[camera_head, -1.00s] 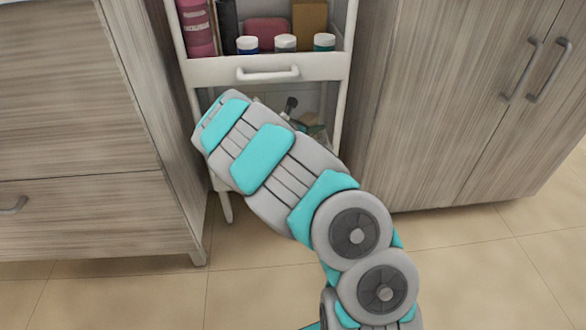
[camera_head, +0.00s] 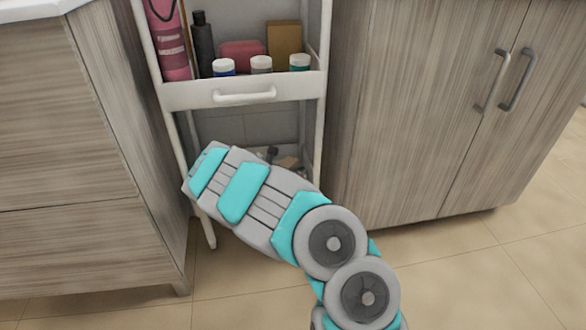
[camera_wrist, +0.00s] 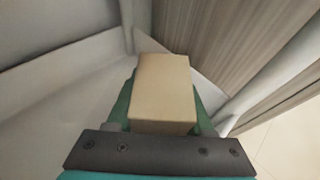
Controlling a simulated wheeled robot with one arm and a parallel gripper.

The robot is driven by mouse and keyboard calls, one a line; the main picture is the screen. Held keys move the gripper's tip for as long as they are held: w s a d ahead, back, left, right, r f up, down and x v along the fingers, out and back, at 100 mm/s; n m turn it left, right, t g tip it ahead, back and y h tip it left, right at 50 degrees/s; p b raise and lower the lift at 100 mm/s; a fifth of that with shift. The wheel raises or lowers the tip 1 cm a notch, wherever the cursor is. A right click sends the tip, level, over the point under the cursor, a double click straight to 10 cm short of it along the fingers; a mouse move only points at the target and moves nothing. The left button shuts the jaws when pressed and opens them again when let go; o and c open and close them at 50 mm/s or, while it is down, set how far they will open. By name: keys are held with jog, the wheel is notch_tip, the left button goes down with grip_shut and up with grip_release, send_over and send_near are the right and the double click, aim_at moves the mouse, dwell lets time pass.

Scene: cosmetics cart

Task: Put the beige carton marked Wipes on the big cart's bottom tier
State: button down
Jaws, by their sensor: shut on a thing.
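The beige carton (camera_wrist: 162,90) is between the fingers of my gripper (camera_wrist: 163,82) in the wrist view. No marking shows on the face turned to the camera. My gripper is shut on it. In the head view my own arm hides most of the gripper, and only a small brownish part of the carton (camera_head: 289,163) seems to show past the wrist. The white cart (camera_head: 318,130) stands in the gap between the cabinets. My gripper is inside its lower part, below the upper tray. A pale tier surface (camera_wrist: 60,115) lies beside the carton; I cannot tell whether they touch.
The upper tray (camera_head: 200,94) holds a pink bottle (camera_head: 170,40), a dark bottle (camera_head: 203,45), a red item (camera_head: 242,54), a tan box (camera_head: 284,42) and several small jars. Wooden cabinets (camera_head: 420,110) flank the cart closely. Floor at the front right is clear.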

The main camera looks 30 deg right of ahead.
jog(key=shift+f, duration=0.1)
jog(key=shift+c, duration=1.4)
grip_release()
